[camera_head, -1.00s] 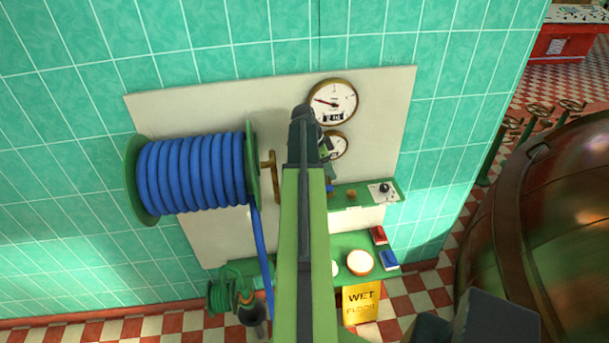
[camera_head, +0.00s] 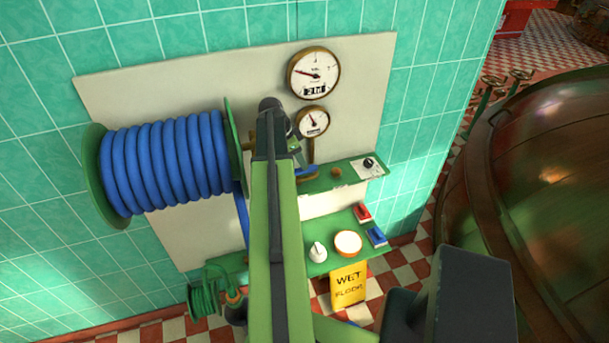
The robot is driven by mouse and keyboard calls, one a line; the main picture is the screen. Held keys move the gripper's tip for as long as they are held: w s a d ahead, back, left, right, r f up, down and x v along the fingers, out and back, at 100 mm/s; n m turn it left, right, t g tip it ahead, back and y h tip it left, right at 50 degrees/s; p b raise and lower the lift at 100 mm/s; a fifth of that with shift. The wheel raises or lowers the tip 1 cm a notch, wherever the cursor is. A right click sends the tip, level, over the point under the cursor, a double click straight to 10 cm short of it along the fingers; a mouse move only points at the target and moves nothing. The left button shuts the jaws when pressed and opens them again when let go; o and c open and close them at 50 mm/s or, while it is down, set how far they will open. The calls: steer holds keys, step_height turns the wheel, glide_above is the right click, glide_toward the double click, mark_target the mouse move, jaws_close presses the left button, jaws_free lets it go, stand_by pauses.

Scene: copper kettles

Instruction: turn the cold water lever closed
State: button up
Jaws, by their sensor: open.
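A small blue handle (camera_head: 306,171), which looks like the cold water lever, shows just right of my arm, below the lower gauge. Brass fittings lie beside it; its angle is hard to read because my arm covers its left part. My gripper (camera_head: 299,157) is at the far end of my green arm, pointing down in front of the panel, close to the blue handle. The gripper is mostly hidden behind my arm's end but is open. I cannot tell whether it touches the handle.
A blue hose reel (camera_head: 165,165) is on the left of the pale wall panel (camera_head: 350,70). An upper gauge (camera_head: 313,73) and lower gauge (camera_head: 313,121) hang above a green shelf (camera_head: 345,173). A yellow wet-floor sign (camera_head: 348,284) stands below. A large copper kettle (camera_head: 550,190) fills the right.

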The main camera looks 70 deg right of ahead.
mark_target(300, 171)
steer(key=b+x, duration=0.2)
steer(key=x, duration=0.2)
steer(key=shift+s, duration=0.1)
jaws_close()
steer(key=shift+s, duration=0.15)
stand_by(1.1)
